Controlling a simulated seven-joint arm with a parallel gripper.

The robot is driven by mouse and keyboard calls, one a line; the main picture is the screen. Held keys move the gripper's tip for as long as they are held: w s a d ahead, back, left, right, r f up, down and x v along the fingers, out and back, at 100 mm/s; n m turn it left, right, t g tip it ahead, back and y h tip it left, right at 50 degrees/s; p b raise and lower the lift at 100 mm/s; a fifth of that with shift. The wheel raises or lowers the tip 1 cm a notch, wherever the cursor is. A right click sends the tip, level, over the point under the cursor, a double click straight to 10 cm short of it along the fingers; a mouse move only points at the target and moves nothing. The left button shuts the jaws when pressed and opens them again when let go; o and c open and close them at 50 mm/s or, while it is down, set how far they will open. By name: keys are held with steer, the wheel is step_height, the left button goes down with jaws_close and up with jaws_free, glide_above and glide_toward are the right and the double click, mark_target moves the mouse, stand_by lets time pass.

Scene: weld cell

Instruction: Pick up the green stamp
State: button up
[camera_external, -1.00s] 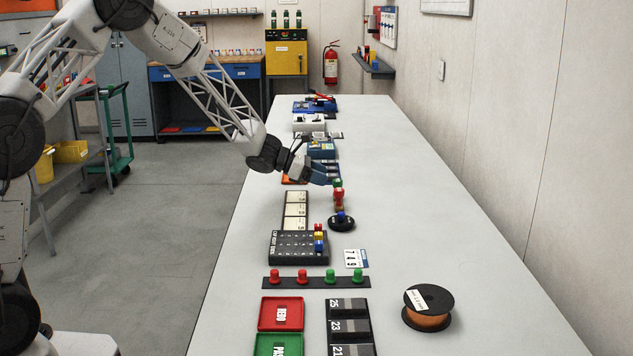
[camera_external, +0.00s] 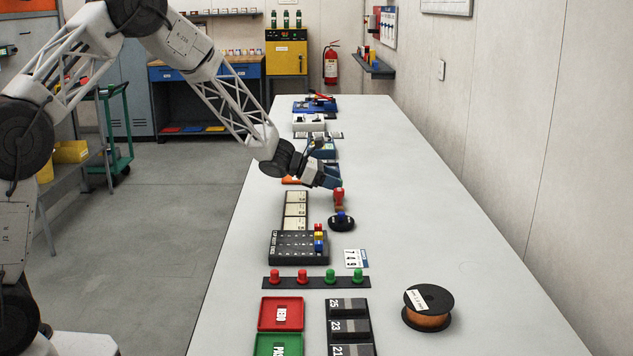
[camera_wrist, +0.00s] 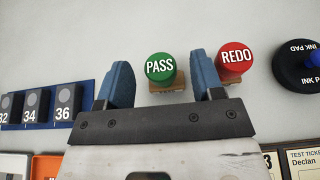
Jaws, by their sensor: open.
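The green stamp, marked PASS (camera_wrist: 160,68), stands upright on the bench in the wrist view, between my two open fingers and a little beyond them. My gripper (camera_wrist: 163,82) is open with nothing held; its blue right finger lies between the green stamp and the red REDO stamp (camera_wrist: 235,62). In the external view my gripper (camera_external: 332,180) is low over the bench just behind the red stamp (camera_external: 339,198), and it hides the green stamp there.
A black ink pad with a blue knob (camera_external: 341,222) sits in front of the red stamp. Numbered blocks (camera_wrist: 40,106) stand left of my gripper. A dark tray with coloured pieces (camera_external: 290,248) lies nearer the camera. The bench's right side is mostly clear, except a wire spool (camera_external: 428,306).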

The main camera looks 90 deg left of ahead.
steer(key=shift+x, duration=1.8)
steer(key=shift+f, duration=0.1)
steer(key=shift+c, duration=0.2)
steer(key=c, duration=0.9)
